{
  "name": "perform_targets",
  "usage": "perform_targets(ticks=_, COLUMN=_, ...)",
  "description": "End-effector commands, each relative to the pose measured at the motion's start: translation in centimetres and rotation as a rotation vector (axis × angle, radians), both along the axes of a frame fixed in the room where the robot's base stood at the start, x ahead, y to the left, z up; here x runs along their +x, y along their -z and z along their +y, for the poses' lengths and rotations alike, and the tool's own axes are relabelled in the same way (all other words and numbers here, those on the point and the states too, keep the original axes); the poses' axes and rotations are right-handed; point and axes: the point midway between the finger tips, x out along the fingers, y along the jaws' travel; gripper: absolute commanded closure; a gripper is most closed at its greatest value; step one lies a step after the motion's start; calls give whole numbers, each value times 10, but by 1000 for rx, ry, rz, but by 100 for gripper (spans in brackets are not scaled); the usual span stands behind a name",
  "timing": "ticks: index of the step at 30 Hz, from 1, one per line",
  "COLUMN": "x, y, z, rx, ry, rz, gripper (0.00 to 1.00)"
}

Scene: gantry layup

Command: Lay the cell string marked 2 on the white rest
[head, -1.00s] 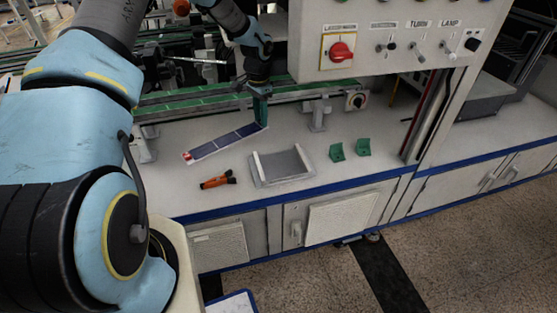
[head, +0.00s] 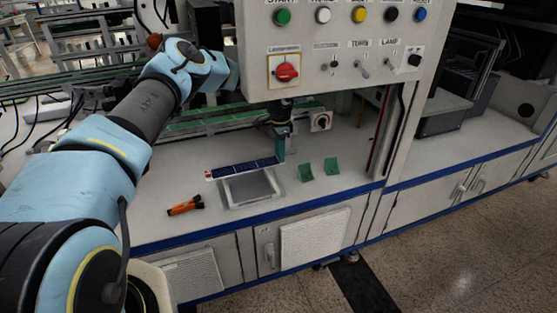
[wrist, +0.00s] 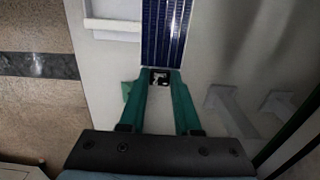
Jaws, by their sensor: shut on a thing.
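A dark blue cell string (head: 245,167) with a red end piece at its left is held by its right end in my gripper (head: 280,153). I cannot read a number on it. In the wrist view, the green fingers (wrist: 160,80) are shut on the near end of the string (wrist: 165,35). The white rest (head: 233,205), a shallow tray with raised sides, lies on the bench. In the head view the string crosses just behind and over its back edge; its height above the rest is unclear. Part of the rest shows left of the string in the wrist view (wrist: 112,25).
An orange and black tool (head: 185,206) lies left of the rest. A control panel (head: 335,50) hangs above, in front of my forearm's end. A green-railed conveyor (head: 200,122) runs behind. The bench front is clear.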

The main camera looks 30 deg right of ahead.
Motion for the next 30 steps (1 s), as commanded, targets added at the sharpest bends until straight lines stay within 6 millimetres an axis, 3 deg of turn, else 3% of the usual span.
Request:
perform_targets(ticks=6, x=-1, y=29, z=0, rx=0, ry=-1, rz=2, gripper=100)
perform_targets(ticks=26, x=0, y=42, z=0, rx=1, ry=0, rz=0, gripper=100)
perform_targets(ticks=27, x=0, y=40, z=0, rx=1, ry=-1, rz=0, gripper=64)
perform_targets(ticks=30, x=0, y=40, z=0, rx=1, ry=-1, rz=1, gripper=53)
